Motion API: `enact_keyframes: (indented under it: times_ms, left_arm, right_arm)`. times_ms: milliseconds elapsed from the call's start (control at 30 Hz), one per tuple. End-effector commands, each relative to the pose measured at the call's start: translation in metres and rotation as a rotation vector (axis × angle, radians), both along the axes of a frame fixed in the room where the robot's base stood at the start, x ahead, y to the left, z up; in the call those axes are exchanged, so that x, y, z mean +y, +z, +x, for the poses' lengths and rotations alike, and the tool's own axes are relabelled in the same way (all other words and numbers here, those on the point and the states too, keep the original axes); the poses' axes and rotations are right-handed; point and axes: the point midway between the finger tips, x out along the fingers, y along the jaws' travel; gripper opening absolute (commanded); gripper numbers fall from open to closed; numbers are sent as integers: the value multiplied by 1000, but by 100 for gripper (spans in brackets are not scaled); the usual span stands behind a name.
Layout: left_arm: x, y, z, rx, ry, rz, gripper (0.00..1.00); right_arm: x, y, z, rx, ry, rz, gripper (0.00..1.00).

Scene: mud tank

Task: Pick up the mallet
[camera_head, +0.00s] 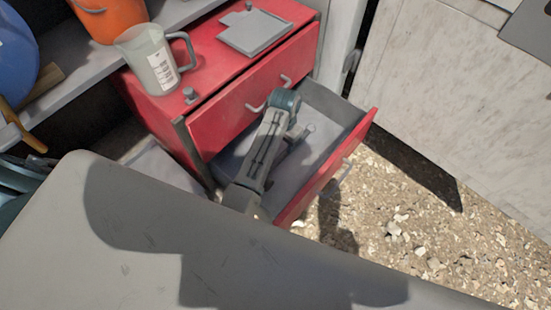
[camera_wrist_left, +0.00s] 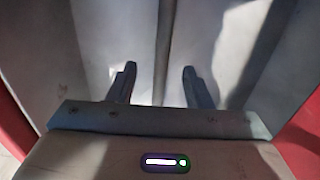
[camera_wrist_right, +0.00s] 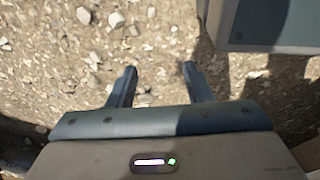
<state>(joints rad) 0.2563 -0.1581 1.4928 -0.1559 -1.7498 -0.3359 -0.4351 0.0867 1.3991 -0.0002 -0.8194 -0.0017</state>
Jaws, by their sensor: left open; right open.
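I cannot make out a mallet for certain in any view. The lower drawer (camera_head: 340,116) of the red cabinet is pulled out, and my left arm reaches over and into it. A short grey piece beside my arm in the drawer is too unclear to name. My right gripper (camera_wrist_right: 159,68) is open and empty above gravel, outside the head view.
On the red cabinet (camera_head: 222,58) stand a clear measuring jug (camera_head: 152,60) and a grey plate (camera_head: 254,32). An orange bucket (camera_head: 112,16) is on the shelf at left. A pale wall (camera_head: 450,80) is at right. Gravel (camera_head: 400,225) is open right of the drawer.

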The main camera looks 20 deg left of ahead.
Motion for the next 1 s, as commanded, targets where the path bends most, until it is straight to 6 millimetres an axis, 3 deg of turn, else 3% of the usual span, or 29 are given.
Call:
enact_keyframes:
  times_ms: [100,367,667,1000]
  left_arm:
    - [0,-22,-1,4,-1,0,46]
    - [0,-45,1,1,-1,-1,46]
    - [3,-86,7,3,0,0,46]
    - [3,-93,8,0,0,-1,44]
  right_arm:
    - [1,4,3,-2,1,0,46]
    - [1,10,6,-3,1,0,46]
    - [3,18,10,-3,2,0,46]
    - [3,23,13,-6,2,0,46]
